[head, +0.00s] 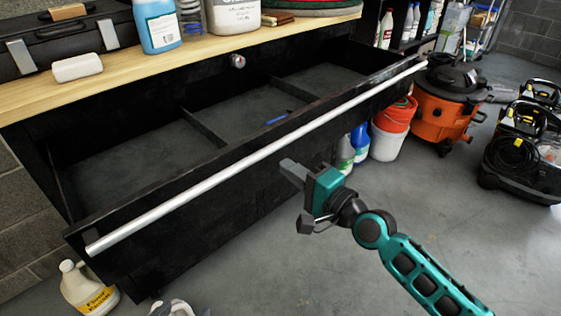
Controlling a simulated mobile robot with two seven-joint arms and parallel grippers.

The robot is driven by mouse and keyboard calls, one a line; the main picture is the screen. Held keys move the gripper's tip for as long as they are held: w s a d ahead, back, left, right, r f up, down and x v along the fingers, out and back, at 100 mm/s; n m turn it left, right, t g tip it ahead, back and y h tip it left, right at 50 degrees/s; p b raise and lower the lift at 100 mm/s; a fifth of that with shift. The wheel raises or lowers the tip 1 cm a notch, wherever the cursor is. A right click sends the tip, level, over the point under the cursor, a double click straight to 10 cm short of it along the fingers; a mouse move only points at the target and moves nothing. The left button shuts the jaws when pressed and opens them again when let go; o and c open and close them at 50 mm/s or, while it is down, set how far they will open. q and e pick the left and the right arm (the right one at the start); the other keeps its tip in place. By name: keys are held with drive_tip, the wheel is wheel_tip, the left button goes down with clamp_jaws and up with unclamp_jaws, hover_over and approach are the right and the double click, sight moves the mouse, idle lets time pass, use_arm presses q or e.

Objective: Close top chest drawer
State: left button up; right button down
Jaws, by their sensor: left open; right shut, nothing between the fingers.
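The black chest's top drawer (180,215) is pulled far out below the wooden top. Its long silver bar handle (262,152) runs along the front edge. The drawer floor shows, with black dividers and a small blue item (276,120) inside. My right gripper (289,168), teal and grey, comes in from the lower right. It is shut and empty, in front of the drawer front, just below the middle of the handle. I cannot tell whether it touches the front. My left gripper is not in view.
The wooden top (130,85) holds a black case, a blue bottle (158,25) and a white block. A white bucket (390,140) and an orange vacuum (440,105) stand to the right. A jug (88,290) stands at lower left. The central floor is clear.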

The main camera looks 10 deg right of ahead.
sight(270, 156)
drive_tip(key=x, duration=0.3)
drive_tip(key=shift+w, duration=0.1)
drive_tip(key=shift+w+a, duration=0.15)
